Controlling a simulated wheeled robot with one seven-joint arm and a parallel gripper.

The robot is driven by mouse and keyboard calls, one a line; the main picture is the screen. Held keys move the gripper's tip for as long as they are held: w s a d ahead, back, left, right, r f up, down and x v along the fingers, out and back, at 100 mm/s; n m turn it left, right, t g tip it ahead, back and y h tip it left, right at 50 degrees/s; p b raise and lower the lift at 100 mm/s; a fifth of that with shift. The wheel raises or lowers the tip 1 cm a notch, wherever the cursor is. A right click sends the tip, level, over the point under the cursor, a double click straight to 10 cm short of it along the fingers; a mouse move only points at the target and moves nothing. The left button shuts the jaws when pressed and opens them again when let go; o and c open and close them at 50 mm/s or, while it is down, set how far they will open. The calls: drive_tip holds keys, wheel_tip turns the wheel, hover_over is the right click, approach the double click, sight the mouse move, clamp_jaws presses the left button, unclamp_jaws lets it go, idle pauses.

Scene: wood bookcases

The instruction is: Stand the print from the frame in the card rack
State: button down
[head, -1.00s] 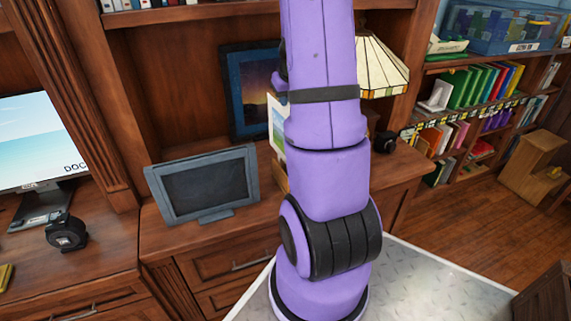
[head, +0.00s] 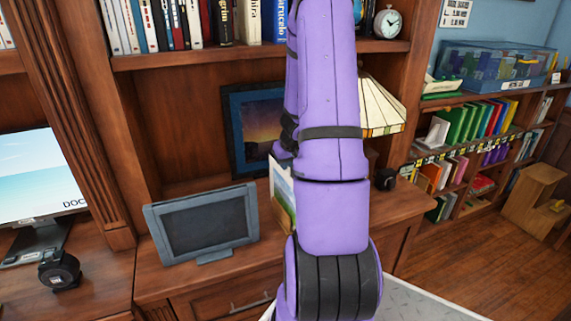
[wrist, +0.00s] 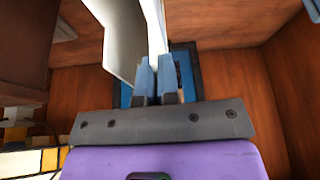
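An upright sheet with a landscape picture (head: 283,192) shows beside my arm in the head view, its right part hidden; a tan wooden piece is partly visible by its lower edge. I cannot tell if that is the card rack. The blue-grey frame (head: 205,225) stands on the desk with a plain dark face. In the wrist view, my gripper (wrist: 157,80) is nearly closed, with the thin white print (wrist: 154,25) rising from between its fingers. Another pale card (wrist: 116,40) stands just left of it. My gripper is hidden behind my arm in the head view.
A blue-framed sunset picture (head: 255,125) leans at the back of the niche. A stained-glass lamp (head: 381,104) stands to the right. A monitor (head: 35,180) and a black tape measure (head: 60,270) are left. The desk front between frame and arm is clear.

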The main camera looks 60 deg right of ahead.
drive_tip(key=shift+f, duration=0.15)
drive_tip(key=c, duration=1.4)
unclamp_jaws()
drive_tip(key=shift+o, duration=0.2)
drive_tip(key=v, duration=1.2)
drive_tip(key=w+a+r+n+t+y, duration=0.1)
drive_tip(key=a+r+n, duration=0.1)
drive_tip(key=a+r, duration=0.65)
drive_tip(key=w+a+r+n+t+y, duration=0.15)
drive_tip(key=a+r, duration=0.25)
drive_tip(key=a, duration=0.9)
drive_tip(key=s+a+r+n, duration=0.1)
drive_tip(key=s+a+r, duration=0.1)
drive_tip(key=s+a, duration=0.4)
drive_tip(key=s+a+r+n+g, duration=0.1)
drive_tip(key=s+a+r, duration=0.2)
drive_tip(key=s+a, duration=0.3)
drive_tip(key=a, duration=0.3)
drive_tip(key=shift+s+r, duration=0.2)
drive_tip(key=shift+s, duration=0.05)
